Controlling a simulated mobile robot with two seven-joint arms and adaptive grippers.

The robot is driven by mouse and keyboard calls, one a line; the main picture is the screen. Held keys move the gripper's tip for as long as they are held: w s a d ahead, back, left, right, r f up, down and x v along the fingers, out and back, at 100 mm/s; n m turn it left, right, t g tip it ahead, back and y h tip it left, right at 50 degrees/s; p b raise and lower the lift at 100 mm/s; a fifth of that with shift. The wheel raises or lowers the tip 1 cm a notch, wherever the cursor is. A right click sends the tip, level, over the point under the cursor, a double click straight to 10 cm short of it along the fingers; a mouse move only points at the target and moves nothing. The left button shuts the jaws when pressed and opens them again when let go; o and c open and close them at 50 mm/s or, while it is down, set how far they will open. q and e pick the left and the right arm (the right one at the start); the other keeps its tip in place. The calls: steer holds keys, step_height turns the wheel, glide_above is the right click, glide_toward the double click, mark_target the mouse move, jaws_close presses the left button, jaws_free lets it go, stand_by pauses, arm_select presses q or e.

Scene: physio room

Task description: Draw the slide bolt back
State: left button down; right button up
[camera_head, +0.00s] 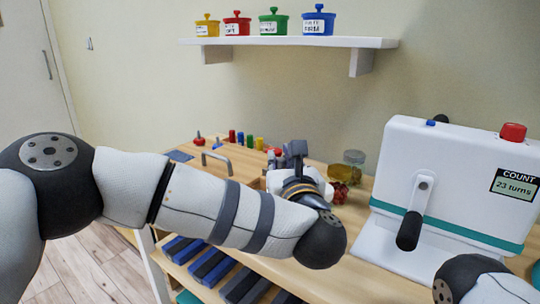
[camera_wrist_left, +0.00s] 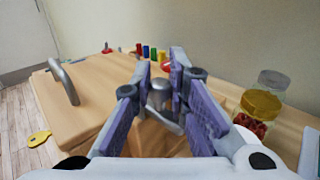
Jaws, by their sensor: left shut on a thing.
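My left gripper (camera_head: 295,157) reaches over the wooden board (camera_head: 217,150) on the bench. In the left wrist view its two purple-padded fingers (camera_wrist_left: 163,78) are closed about a grey metal knob, which looks like the slide bolt's knob (camera_wrist_left: 158,96). A metal piece shows just below the knob. How far the bolt is drawn cannot be told; the fingers and my arm hide much of it. In the head view the bolt is hidden behind my gripper. My right gripper is not in view; only part of that arm shows at the lower right.
A metal handle (camera_wrist_left: 64,82) stands on the board to the left. Coloured pegs (camera_head: 241,139) are behind. Jars (camera_wrist_left: 259,108) stand to the right, near a white crank machine (camera_head: 450,170) reading 23 turns. A shelf (camera_head: 290,42) with several coloured pots hangs above.

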arm_select(q)
steer(key=shift+s+d, duration=0.15)
steer(key=shift+d, duration=0.1)
steer(key=shift+f, duration=0.1)
steer(key=c, duration=1.7)
jaws_free()
steer(key=shift+o, duration=0.7)
steer(key=shift+s, duration=0.1)
steer(key=s+d, duration=0.1)
steer(key=s, duration=1)
steer(key=shift+s+d, duration=0.35)
steer(key=shift+d, duration=0.05)
